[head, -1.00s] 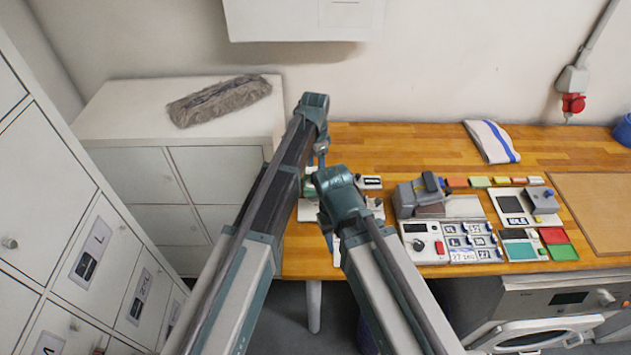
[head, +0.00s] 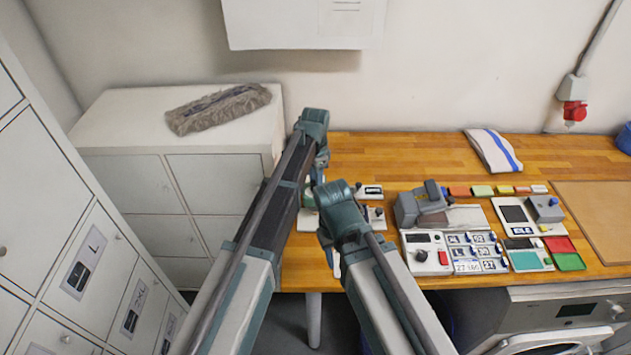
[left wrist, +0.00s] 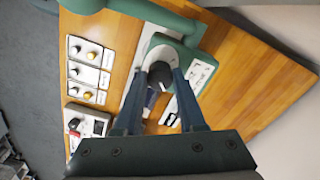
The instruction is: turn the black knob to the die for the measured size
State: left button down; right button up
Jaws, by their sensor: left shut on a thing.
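The black knob (left wrist: 157,80) is between the two fingers of my left gripper (left wrist: 161,75) in the left wrist view. The gripper is shut on it. The knob sits in front of a round white part (left wrist: 161,46) on a green device (left wrist: 207,55) with a small white label; the knob's pointing direction and any die marks cannot be read. In the head view my left gripper (head: 321,158) reaches down at the table's left end, and my arms hide most of the device. My right arm's wrist is in front of it; its fingers cannot be made out.
In the left wrist view, a white panel with several small knobs (left wrist: 88,70) and a boxed unit with a red button (left wrist: 88,124) lie nearby. In the head view, a grey device (head: 412,208) and a display panel (head: 513,214) stand right. A low cabinet (head: 120,140) adjoins the wooden table (head: 400,150).

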pick_arm(q)
jog(key=shift+n, duration=0.3)
jog(key=n, duration=0.3)
jog(key=shift+n, duration=0.4)
jog(key=n, duration=0.9)
jog(key=shift+n, duration=2.2)
jog(key=c, duration=0.5)
grip_release()
